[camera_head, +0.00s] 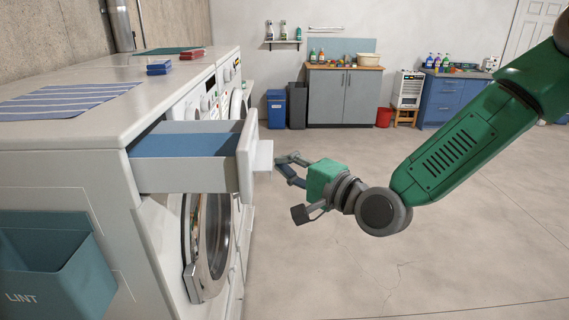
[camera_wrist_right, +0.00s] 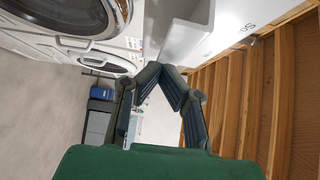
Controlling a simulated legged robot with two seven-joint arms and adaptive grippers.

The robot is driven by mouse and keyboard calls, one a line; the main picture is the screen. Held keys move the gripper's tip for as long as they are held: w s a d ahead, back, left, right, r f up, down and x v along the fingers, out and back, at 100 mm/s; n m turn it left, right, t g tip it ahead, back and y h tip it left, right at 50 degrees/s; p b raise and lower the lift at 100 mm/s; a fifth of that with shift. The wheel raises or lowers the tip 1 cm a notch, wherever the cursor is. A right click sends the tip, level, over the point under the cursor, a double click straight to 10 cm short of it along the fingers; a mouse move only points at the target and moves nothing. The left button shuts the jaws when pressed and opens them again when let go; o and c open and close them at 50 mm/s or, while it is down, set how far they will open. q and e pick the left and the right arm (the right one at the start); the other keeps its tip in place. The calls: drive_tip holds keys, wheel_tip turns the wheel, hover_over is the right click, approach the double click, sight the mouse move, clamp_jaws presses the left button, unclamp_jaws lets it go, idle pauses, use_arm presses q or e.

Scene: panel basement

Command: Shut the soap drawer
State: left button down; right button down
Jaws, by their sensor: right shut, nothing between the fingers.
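The soap drawer (camera_head: 190,178) is pulled out of the front washing machine (camera_head: 125,120). It has pale grey walls, a blue inside and a white front (camera_head: 246,160) with a ledge-like handle (camera_head: 263,155). My right gripper (camera_head: 278,160) is shut and empty, just right of the handle, its fingers pointing at the drawer front. A small gap seems to show between them. In the right wrist view the fingertips of my right gripper (camera_wrist_right: 163,68) meet just below the pale drawer (camera_wrist_right: 187,30). My left gripper is not in view.
Below the drawer, the round washer door (camera_head: 208,240) sticks out a little. A teal lint bin (camera_head: 55,265) hangs on the machine's side. A striped cloth (camera_head: 65,98) and blue sponges (camera_head: 159,67) lie on top. The floor to the right is clear.

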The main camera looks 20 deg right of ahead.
sight(194, 150)
drive_tip(key=shift+a, duration=0.1)
drive_tip(key=w+a+b, duration=0.1)
drive_tip(key=a, duration=0.5)
drive_tip(key=w+a+b, duration=0.1)
drive_tip(key=w+a, duration=0.1)
drive_tip(key=a, duration=0.4)
drive_tip(key=w+a+b, duration=0.2)
drive_tip(key=a, duration=0.4)
drive_tip(key=shift+w+a, duration=0.1)
drive_tip(key=shift+a, duration=0.25)
drive_tip(key=shift+w+d+r, duration=0.1)
drive_tip(key=shift+d, duration=0.1)
drive_tip(key=shift+a, duration=0.2)
